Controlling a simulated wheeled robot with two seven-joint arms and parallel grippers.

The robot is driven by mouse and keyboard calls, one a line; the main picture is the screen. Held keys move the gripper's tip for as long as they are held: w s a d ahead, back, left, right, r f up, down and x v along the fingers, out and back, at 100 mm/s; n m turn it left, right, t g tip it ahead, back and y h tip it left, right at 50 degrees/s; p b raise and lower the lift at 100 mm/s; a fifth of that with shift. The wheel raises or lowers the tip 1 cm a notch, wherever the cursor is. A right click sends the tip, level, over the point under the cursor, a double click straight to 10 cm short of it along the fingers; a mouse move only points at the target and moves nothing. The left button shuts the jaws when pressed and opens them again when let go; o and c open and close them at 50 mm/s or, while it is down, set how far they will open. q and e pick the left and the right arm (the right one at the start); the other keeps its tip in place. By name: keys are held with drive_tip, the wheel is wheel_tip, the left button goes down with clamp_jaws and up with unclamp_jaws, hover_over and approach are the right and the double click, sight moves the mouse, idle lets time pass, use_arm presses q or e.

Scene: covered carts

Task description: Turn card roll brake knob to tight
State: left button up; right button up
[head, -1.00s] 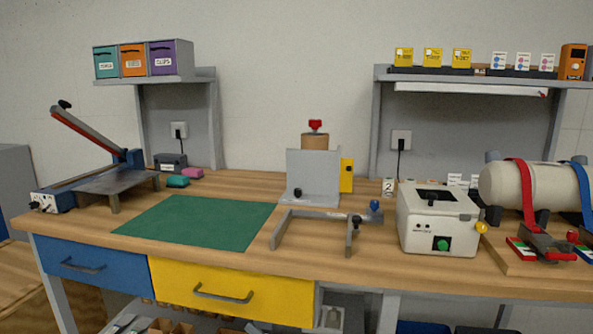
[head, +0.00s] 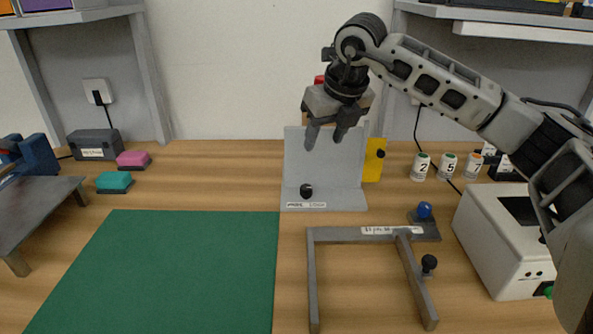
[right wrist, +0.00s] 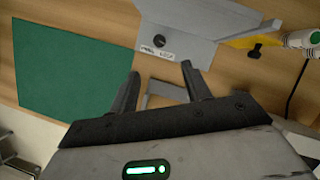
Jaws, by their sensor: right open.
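The grey upright panel stand (head: 350,170) stands at the back middle of the bench; a brown card roll showed above it earlier. A red knob (head: 319,79) atop it is now mostly hidden behind my right gripper. My right gripper (head: 325,141) hangs in front of the panel's upper part, fingers pointing down, open and empty. A black knob (head: 306,190) sits low on the stand above a label; it also shows in the right wrist view (right wrist: 159,41), beyond the open fingers (right wrist: 160,76). My left gripper is not in view.
A yellow plate (head: 374,160) with a black knob adjoins the stand. A grey metal frame (head: 345,235) lies in front, a white box (head: 490,240) to the right. Numbered cans (head: 446,166) stand behind it. The green mat (head: 165,275) is bare.

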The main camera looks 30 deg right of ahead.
sight(307, 187)
drive_tip(key=p+x, duration=0.1)
drive_tip(key=x, duration=1.4)
drive_tip(key=shift+a+f+p, duration=0.15)
drive_tip(key=shift+f+p, duration=0.25)
drive_tip(key=c, duration=1)
